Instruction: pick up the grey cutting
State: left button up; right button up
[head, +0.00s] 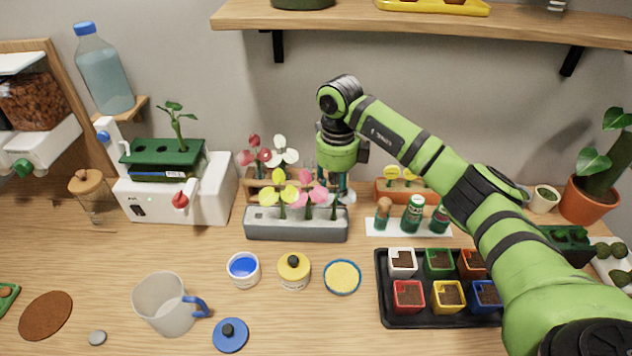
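A grey cutting (346,196), with pale grey petals, stands at the right end of the grey rack (295,230). A yellow cutting (279,190) and a pink cutting (308,190) stand in the same rack to its left. My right gripper (334,190) points down at the rack's right end, close beside or behind the grey cutting. Its fingertips are partly hidden by the petals, so I cannot tell whether they are touching it or how far apart they are. My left gripper is not in view.
Red (253,152) and white (283,150) cuttings stand behind the rack. Small bottles (413,212) and a black tray (386,312) of coloured pots are to the right. Paint-like tubs (294,270) and a jug (165,303) stand in front. A shelf (350,22) overhangs the back.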

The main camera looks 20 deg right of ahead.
aim_at(335, 200)
jog(key=f+p, duration=0.1)
jog(key=s+f+p, duration=0.1)
jog(key=p, duration=0.1)
jog(key=shift+a+f, duration=0.1)
jog(key=shift+f, duration=0.2)
jog(key=f, duration=0.2)
jog(key=p, duration=0.1)
jog(key=shift+w+f, duration=0.25)
jog(key=shift+f, duration=0.65)
grip_shut()
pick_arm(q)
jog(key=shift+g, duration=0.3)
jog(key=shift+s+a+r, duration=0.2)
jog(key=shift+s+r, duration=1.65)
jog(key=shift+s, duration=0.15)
